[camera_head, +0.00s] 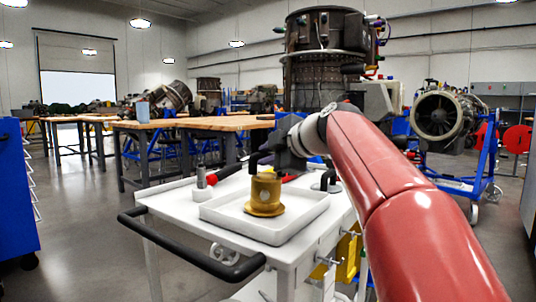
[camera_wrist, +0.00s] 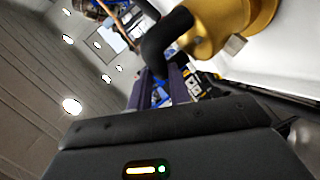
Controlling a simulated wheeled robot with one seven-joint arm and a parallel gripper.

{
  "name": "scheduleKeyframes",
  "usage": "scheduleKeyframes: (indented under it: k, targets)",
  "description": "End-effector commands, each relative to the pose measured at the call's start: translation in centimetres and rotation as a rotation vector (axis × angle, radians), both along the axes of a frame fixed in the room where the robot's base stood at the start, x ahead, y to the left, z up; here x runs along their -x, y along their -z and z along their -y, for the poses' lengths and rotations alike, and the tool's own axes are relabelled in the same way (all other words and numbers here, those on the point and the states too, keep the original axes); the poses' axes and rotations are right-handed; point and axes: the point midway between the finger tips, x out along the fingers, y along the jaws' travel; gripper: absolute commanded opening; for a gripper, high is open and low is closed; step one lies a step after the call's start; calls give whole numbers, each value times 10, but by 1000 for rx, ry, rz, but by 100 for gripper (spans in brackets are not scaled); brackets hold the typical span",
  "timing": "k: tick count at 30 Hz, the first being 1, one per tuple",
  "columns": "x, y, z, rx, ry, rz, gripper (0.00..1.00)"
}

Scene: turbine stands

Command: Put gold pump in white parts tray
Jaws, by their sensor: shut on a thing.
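The gold pump (camera_head: 265,196) stands about upright over the floor of the white parts tray (camera_head: 222,214) in the head view. Its base appears to touch the tray, but I cannot be sure of the contact. My gripper (camera_head: 268,157) is just above and behind it. In the wrist view, my gripper (camera_wrist: 160,85) has its two fingers around a black bent pipe (camera_wrist: 163,42) that joins the gold pump (camera_wrist: 222,25). The gripper is shut on this pipe part of the pump.
The tray lies on a white cart (camera_head: 160,207) with a black push handle (camera_head: 190,250). A grey tool with a red handle (camera_head: 226,173) lies behind the tray. Wooden tables (camera_head: 190,124), a big turbine (camera_head: 325,75) and a blue cabinet (camera_head: 15,195) stand around.

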Motion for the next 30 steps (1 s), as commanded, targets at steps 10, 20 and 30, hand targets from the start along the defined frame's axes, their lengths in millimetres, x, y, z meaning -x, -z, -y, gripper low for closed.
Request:
scheduleKeyframes:
  k: [10,20,30]
  targets:
    - [1,-3,0,-2,1,5,0]
    - [0,-1,0,-2,0,2,45]
    - [0,1,0,0,0,-2,52]
